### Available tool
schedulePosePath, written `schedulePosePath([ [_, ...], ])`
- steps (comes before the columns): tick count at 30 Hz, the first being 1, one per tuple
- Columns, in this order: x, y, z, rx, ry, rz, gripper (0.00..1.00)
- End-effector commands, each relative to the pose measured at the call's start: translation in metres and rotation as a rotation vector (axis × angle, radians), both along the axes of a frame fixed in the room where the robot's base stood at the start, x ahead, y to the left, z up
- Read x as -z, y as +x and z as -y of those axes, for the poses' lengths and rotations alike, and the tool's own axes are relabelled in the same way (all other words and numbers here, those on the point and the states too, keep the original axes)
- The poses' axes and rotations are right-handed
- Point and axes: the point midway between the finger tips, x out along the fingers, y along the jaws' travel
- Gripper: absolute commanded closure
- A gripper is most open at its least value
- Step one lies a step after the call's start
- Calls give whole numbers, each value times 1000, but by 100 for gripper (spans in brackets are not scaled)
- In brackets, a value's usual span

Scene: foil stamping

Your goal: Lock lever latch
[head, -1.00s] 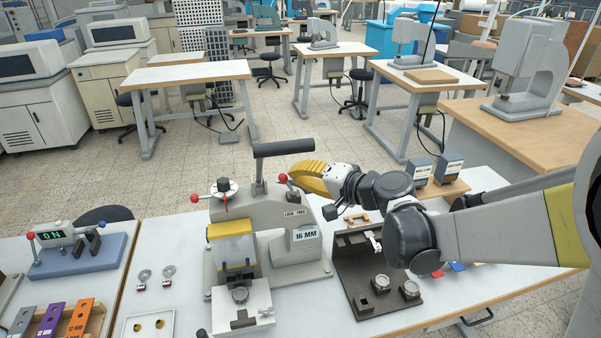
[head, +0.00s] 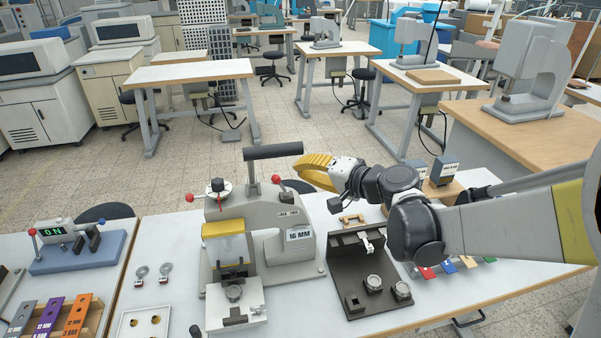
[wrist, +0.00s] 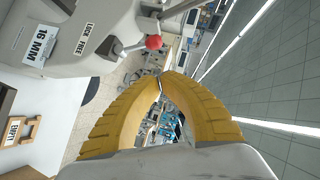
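The stamping press (head: 265,235) stands on the white table with a "LOCK FREE" label (head: 288,213) on its right body. The latch lever, with a red ball knob (head: 276,178), sticks up above that label. In the wrist view the red knob (wrist: 153,43) is on a grey rod beside the label, just beyond my fingertips. My gripper (head: 300,170) has yellow fingers and is right of the knob, apart from it. In the wrist view its fingertips (wrist: 161,74) meet, with nothing held between them.
The press's dark-handled top lever (head: 272,151) rises left of my gripper. A second red knob (head: 189,197) is on the press's left. A dark fixture (head: 350,285) with round parts stands right of the press.

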Motion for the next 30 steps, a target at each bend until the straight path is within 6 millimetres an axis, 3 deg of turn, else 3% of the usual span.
schedulePosePath([
  [6, -19, -33, 38, 3, 1, -1, 100],
  [12, -28, -54, 62, 2, 0, 0, 100],
  [30, -28, -67, 72, -1, -24, -5, 100],
])
